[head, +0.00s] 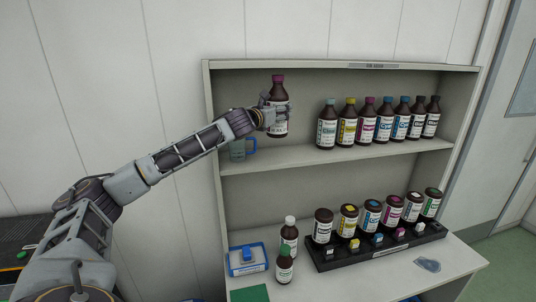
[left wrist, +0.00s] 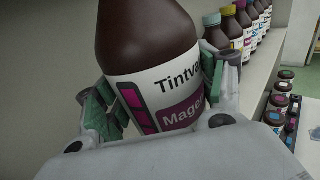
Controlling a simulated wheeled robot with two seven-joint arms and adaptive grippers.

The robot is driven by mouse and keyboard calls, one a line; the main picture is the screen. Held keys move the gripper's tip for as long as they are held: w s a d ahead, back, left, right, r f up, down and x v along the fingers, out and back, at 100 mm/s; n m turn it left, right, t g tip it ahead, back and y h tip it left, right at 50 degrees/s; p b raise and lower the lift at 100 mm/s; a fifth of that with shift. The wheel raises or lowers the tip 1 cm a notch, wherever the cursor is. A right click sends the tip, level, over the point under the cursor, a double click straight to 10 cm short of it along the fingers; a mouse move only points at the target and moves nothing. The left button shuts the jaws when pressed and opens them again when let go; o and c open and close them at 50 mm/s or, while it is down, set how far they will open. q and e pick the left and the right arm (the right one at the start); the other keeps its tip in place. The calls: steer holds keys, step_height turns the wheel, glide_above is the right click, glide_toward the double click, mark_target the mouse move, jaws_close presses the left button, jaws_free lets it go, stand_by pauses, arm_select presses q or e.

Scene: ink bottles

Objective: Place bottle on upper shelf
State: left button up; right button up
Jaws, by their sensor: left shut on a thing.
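My left gripper (head: 264,115) is shut around a dark brown bottle (head: 278,94) with a magenta-purple cap and a white label. In the left wrist view the held bottle (left wrist: 155,45) is upright between the green finger pads of my left gripper (left wrist: 160,105), and its label reads "Tintv…" and "Mage…". The bottle is in front of the upper shelf (head: 290,158), left of a row of bottles. I cannot tell whether its base touches the shelf. My right gripper is not in view.
Several capped bottles (head: 368,122) stand in a row on the upper shelf's right half. Below are a black rack (head: 380,246) of bottles, two loose bottles (head: 286,262) and a blue-white box (head: 247,259). Upper shelf space between held bottle and row is bare.

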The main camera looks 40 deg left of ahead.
mark_target(277, 134)
arm_select(q)
steer(key=shift+w+a+r, duration=0.15)
steer(key=shift+w+r, duration=0.1)
steer(key=shift+r, duration=0.05)
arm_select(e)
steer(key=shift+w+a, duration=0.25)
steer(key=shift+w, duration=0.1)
arm_select(q)
steer(key=shift+f+b, duration=0.55)
steer(key=shift+f, duration=2.4)
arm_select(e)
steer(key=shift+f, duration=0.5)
arm_select(q)
steer(key=shift+f+b, duration=0.35)
steer(key=shift+f, duration=1.75)
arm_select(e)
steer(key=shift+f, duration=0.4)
arm_select(q)
steer(key=o, duration=1.5)
steer(key=shift+f, duration=0.15)
